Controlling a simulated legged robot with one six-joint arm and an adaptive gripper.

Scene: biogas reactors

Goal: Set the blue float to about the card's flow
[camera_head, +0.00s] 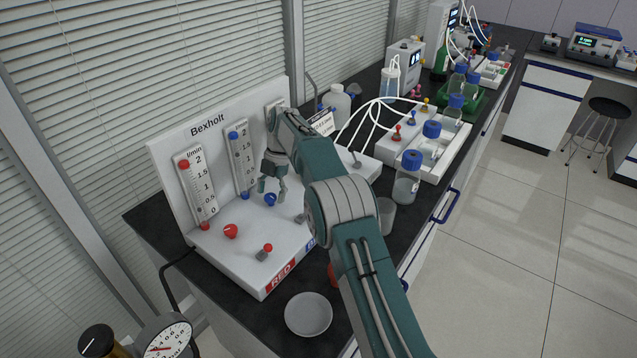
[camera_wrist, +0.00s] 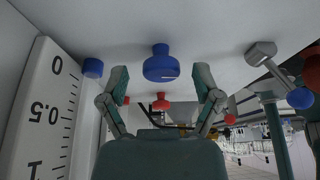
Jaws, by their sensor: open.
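The white Bexholt panel (camera_head: 208,120) carries two upright flow scales in l/min. The blue scale (camera_head: 242,160) has its blue float (camera_head: 233,134) near the top, around the 2 mark. The red float (camera_head: 184,164) is also near 2 on its scale. The blue knob (camera_head: 270,199) sits on the base below the blue scale. My gripper (camera_head: 273,188) is open, just by this knob. In the wrist view the blue knob (camera_wrist: 160,68) lies between the open fingers (camera_wrist: 161,80), with gaps on both sides. A white card (camera_head: 322,123) stands behind my arm; its text is unreadable.
A red knob (camera_head: 231,231) and a small red-tipped lever (camera_head: 267,247) are on the base nearby. In the wrist view a blue-tipped lever (camera_wrist: 299,97) is at the right. A white dish (camera_head: 309,314) and bottle (camera_head: 407,180) stand on the dark bench.

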